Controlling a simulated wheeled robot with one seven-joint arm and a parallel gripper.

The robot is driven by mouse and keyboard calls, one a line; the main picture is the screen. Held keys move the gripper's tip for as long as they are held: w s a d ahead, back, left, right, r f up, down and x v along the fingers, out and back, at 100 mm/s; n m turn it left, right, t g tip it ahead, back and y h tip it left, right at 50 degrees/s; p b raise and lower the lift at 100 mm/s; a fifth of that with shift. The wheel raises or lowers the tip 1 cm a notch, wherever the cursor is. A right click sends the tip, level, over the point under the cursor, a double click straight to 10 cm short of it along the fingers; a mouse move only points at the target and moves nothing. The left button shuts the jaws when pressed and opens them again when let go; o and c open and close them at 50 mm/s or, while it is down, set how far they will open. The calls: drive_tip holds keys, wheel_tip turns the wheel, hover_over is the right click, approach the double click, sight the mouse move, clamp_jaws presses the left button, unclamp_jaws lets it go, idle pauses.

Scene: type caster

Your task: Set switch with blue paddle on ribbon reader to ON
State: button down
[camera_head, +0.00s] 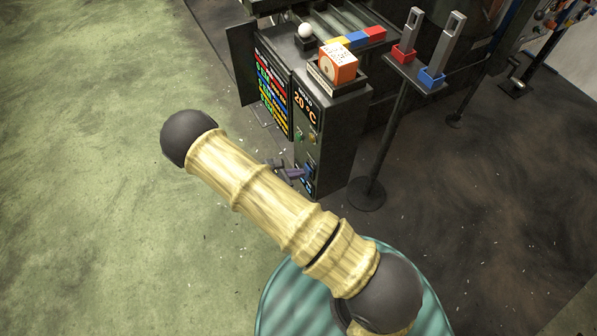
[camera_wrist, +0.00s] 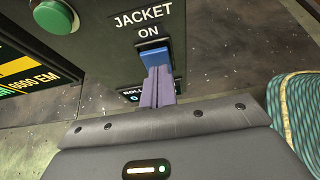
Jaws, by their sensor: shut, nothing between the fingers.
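The switch with the blue paddle (camera_wrist: 154,57) is on the dark front panel (camera_wrist: 105,60) in the wrist view, under the words JACKET and ON. In the head view the blue paddle (camera_head: 309,170) shows low on the dark cabinet. My gripper (camera_wrist: 158,72) is shut and empty, its purple fingers pointing at the paddle. The fingertips overlap the paddle's lower part in the wrist view; I cannot tell whether they touch it. The fingers hide the lower part of the switch. In the head view my gripper (camera_head: 302,173) is at the cabinet front, partly behind my arm.
A green button (camera_wrist: 54,17) is at the panel's upper left. A ROLL display (camera_wrist: 132,94) sits below the switch. An orange-and-white block (camera_head: 338,63) rests on the cabinet top. A stand with red and blue holders (camera_head: 431,78) is to the right. Open floor (camera_head: 90,230) lies left.

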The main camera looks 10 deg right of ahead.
drive_tip(key=shift+s+d+r+p, duration=0.1)
drive_tip(key=shift+r+p, duration=0.6)
drive_tip(key=shift+r, duration=0.15)
drive_tip(key=r+p+v, duration=0.1)
drive_tip(key=v, duration=1.2)
drive_tip(key=shift+d+p, duration=0.2)
drive_tip(key=shift+p, duration=0.15)
drive_tip(key=shift+d+r, duration=0.1)
